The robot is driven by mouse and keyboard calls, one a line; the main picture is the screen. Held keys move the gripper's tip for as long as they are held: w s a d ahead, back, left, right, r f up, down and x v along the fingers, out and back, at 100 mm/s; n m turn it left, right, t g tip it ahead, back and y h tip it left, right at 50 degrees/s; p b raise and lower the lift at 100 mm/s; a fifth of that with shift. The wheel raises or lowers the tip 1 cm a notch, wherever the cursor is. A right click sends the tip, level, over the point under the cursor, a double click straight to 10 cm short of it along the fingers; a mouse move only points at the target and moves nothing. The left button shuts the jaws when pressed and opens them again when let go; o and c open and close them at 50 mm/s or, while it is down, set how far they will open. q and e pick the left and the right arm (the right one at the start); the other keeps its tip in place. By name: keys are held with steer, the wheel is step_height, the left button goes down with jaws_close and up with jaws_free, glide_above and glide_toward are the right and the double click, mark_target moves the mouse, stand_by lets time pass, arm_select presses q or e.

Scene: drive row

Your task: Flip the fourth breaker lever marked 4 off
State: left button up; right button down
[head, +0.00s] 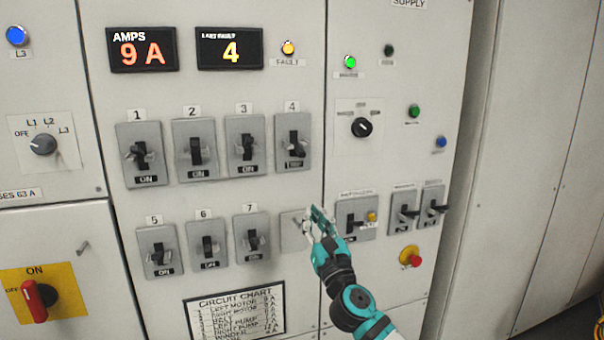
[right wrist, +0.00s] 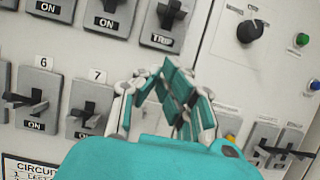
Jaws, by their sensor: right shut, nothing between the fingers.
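Breaker 4 (head: 281,151) is a grey plate with a dark lever, at the right end of the upper row under the label 4. Its small tag looks darker than the ON tags; in the right wrist view the breaker (right wrist: 184,34) shows the word TRIP. My right gripper (head: 316,216) is shut and empty, below breaker 4 and in front of a blank grey plate (head: 290,238) in the lower row. In the right wrist view its fingers (right wrist: 168,75) point up toward the panel, below the breaker and apart from its lever. My left gripper is not in view.
Breaker 3 (head: 232,151) is close on the left and reads ON; breaker 7 (head: 240,240) is below it. Small switches (head: 404,209) and a red emergency button (head: 411,257) are right of my gripper. Displays (head: 231,48) above read 9 A and 4. The fault lamp (head: 288,48) is amber.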

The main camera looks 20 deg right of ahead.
mark_target(298, 149)
steer(key=w+r+p, duration=0.3)
steer(key=w+r, duration=0.5)
steer(key=shift+a, duration=0.15)
steer(key=shift+w+f, duration=0.15)
steer(key=shift+w, duration=0.1)
steer(key=shift+s+r+p, duration=0.15)
steer(key=shift+r+p, duration=0.05)
steer(key=shift+p, duration=0.15)
steer(key=shift+s+r+p, duration=0.1)
steer(key=shift+r+p, duration=0.05)
steer(key=shift+p, duration=0.15)
